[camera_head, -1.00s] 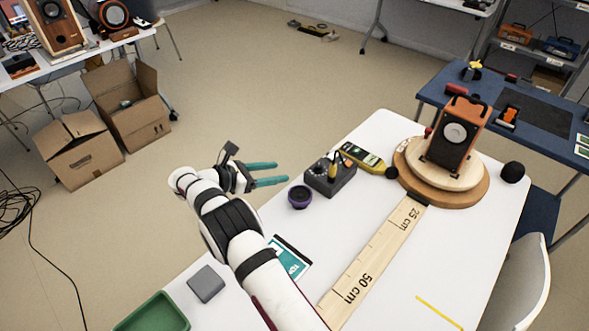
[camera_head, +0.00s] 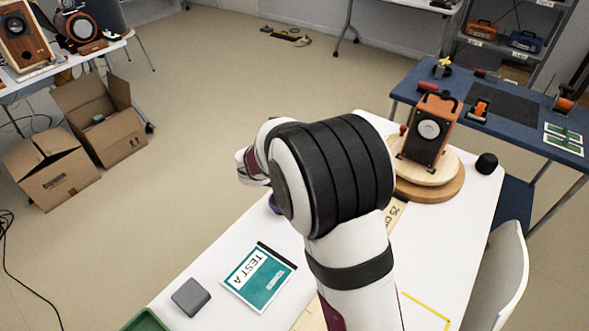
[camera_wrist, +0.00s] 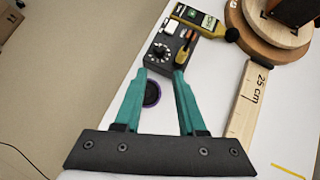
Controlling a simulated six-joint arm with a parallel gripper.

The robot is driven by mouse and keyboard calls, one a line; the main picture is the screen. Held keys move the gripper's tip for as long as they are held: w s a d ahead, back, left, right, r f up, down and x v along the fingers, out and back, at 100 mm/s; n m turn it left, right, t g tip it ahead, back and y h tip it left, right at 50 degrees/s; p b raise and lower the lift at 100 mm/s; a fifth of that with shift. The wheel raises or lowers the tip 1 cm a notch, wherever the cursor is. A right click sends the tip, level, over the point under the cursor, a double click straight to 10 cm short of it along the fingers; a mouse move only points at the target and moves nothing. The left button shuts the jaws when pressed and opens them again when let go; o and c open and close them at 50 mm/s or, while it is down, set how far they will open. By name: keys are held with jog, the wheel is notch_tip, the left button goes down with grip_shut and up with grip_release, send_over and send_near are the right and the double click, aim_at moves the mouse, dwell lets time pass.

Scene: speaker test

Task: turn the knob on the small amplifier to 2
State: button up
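The small amplifier (camera_wrist: 175,40) is a dark box just beyond my fingertips in the wrist view. Its round knob (camera_wrist: 160,52) faces up, with pale marks around it; I cannot read the setting. A yellow plug-like piece (camera_wrist: 184,52) stands on the box beside the knob. My gripper (camera_wrist: 160,72) is open, its two teal fingers apart and nothing held between them. The fingertips point at the amplifier's near side; I cannot tell whether they touch it. In the head view my arm hides the amplifier and gripper.
A purple-rimmed round thing (camera_wrist: 152,93) lies below the fingers. A yellow meter (camera_wrist: 200,20) lies beyond the amplifier. A wooden ruler (camera_wrist: 243,110) leads to a round wooden stand (camera_head: 452,188) carrying an orange speaker (camera_head: 428,130). A TEST A card (camera_head: 258,278) and grey block (camera_head: 191,297) lie nearer.

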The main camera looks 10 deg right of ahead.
jog(key=x, duration=1.5)
grip_shut()
